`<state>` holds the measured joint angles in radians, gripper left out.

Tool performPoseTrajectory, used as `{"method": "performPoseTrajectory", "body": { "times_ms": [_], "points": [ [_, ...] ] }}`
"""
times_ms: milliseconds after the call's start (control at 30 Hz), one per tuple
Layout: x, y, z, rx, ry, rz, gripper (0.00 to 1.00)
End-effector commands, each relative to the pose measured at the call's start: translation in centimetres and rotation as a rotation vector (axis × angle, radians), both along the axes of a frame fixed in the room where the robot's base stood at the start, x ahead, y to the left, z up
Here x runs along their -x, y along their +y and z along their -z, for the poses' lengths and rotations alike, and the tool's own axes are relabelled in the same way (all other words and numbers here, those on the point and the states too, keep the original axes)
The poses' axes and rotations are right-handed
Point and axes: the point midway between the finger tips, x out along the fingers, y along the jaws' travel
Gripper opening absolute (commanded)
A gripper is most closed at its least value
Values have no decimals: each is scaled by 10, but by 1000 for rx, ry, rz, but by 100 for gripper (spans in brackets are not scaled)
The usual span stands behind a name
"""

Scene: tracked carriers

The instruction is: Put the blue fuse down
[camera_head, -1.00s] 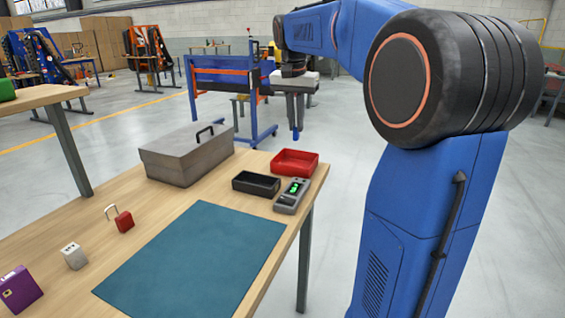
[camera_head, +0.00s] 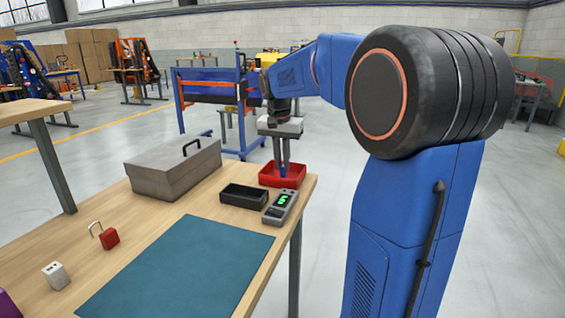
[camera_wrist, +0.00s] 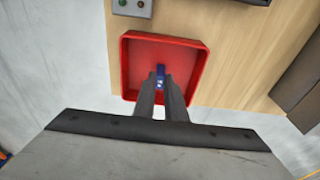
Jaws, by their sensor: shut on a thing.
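My gripper (camera_head: 281,163) is shut on the blue fuse (camera_head: 283,169), seen small between the fingertips. In the wrist view, my gripper (camera_wrist: 160,85) points down over the red tray (camera_wrist: 127,62), with the blue fuse (camera_wrist: 160,72) at its tips near the middle of the tray. In the head view, the red tray (camera_head: 297,180) stands at the far right corner of the table, and the fingertips are over or inside it. I cannot tell whether the fuse touches the tray floor.
A black tray (camera_head: 243,201) and a grey meter with a green display (camera_head: 280,208) stand in front of the red tray. A grey toolbox (camera_head: 160,175) is to the left.

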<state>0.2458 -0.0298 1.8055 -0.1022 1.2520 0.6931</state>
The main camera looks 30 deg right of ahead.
Motion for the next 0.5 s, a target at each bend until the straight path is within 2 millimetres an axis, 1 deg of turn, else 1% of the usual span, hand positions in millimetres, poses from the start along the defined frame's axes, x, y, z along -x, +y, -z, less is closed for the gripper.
{"method": "performPoseTrajectory", "body": {
  "times_ms": [167,200,267,300,500],
  "points": [
    [0,0,2,0,0,0,0],
    [0,0,2,0,0,0,13],
    [0,0,2,0,0,0,28],
    [0,0,2,0,0,0,30],
    [0,0,2,0,0,0,30]
  ]
}}
